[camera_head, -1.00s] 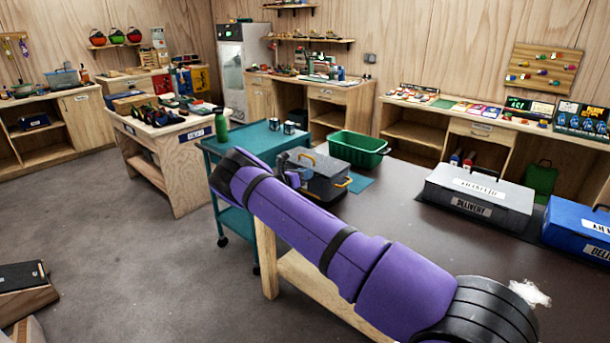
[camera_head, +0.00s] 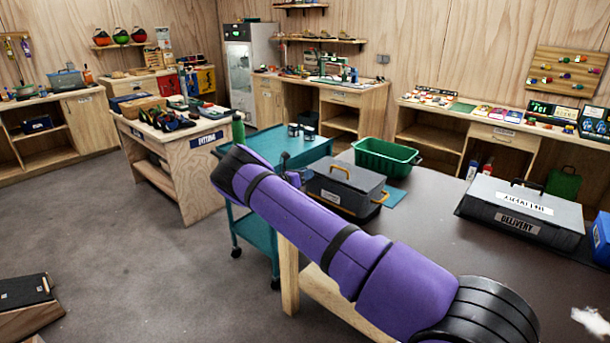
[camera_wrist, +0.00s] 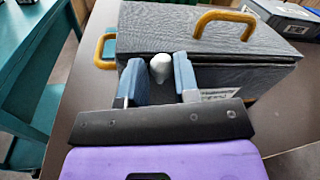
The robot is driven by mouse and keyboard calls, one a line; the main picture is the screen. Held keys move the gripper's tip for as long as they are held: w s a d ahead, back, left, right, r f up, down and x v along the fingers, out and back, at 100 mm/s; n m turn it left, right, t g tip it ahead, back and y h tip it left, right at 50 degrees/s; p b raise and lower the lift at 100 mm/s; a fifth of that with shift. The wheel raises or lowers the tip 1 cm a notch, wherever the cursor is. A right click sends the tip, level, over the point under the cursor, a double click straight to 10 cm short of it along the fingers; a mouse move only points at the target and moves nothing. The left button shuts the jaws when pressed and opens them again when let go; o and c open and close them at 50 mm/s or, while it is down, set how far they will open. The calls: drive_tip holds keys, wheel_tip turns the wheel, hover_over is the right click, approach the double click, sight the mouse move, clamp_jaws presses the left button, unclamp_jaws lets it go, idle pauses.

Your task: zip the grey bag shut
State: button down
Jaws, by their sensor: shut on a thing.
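The grey bag (camera_head: 346,187) is a boxy grey case with yellow handles, standing at the left end of the dark table. In the wrist view the bag (camera_wrist: 245,75) shows a yellow top handle, a yellow left-end handle and a dark seam below its top. I cannot tell how far the seam is closed. My gripper (camera_wrist: 162,80) is at the left part of the bag's near long side. Its blue-grey fingers are shut on a small pale rounded piece (camera_wrist: 160,68), apparently the zip pull. My purple arm hides part of the head view.
A green bin (camera_head: 386,160) stands behind the bag. A grey delivery case (camera_head: 520,215) lies to the right on the dark table (camera_head: 440,240). A teal cart (camera_head: 255,205) with small pots stands left of the table. Bare tabletop lies between bag and case.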

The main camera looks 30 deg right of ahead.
drive_tip(key=c, duration=1)
unclamp_jaws()
drive_tip(key=shift+o, duration=0.2)
drive_tip(key=s+a, duration=0.2)
drive_tip(key=a, duration=0.8)
drive_tip(key=shift+a, duration=0.35)
drive_tip(key=shift+r, duration=0.1)
